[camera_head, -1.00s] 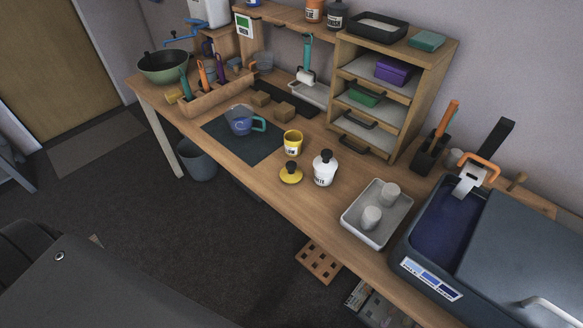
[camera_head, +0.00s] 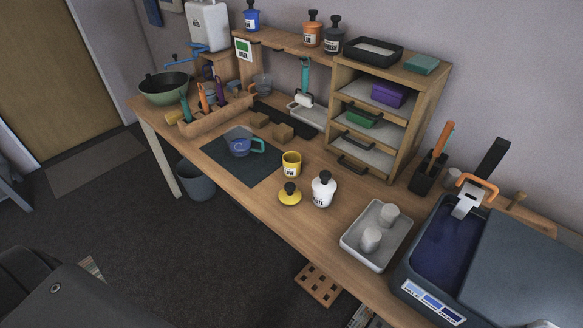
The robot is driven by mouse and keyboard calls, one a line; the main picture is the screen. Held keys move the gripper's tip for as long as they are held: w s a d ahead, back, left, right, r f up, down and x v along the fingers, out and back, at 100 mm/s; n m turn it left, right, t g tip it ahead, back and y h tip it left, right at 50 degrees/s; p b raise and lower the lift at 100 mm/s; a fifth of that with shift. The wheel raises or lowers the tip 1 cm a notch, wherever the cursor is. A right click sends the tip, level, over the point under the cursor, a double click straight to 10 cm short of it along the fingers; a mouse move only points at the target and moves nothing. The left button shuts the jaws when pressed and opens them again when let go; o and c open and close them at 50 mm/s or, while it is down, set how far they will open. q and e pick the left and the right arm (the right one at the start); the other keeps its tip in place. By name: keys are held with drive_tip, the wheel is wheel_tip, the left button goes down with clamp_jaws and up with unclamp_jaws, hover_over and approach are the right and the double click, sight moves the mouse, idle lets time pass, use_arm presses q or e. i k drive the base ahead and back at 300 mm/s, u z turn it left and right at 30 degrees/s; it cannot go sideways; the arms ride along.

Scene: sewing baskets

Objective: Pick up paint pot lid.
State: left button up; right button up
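The paint pot lid (camera_head: 290,195) is a yellow disc with a black knob. It lies flat on the wooden workbench near its front edge, knob up. The open yellow paint pot (camera_head: 291,164) stands just behind it. A white pot with a black-knobbed lid (camera_head: 323,190) stands close on its right. Neither of my grippers is in view.
A grey tray (camera_head: 351,244) with two pale cups stands to the right, and a blue basin (camera_head: 437,250) beyond it. A dark mat (camera_head: 222,155) with a blue jug (camera_head: 239,142) lies left. A drawer shelf (camera_head: 417,110) stands behind.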

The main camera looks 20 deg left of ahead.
sight(289, 195)
drive_tip(key=u, duration=0.75)
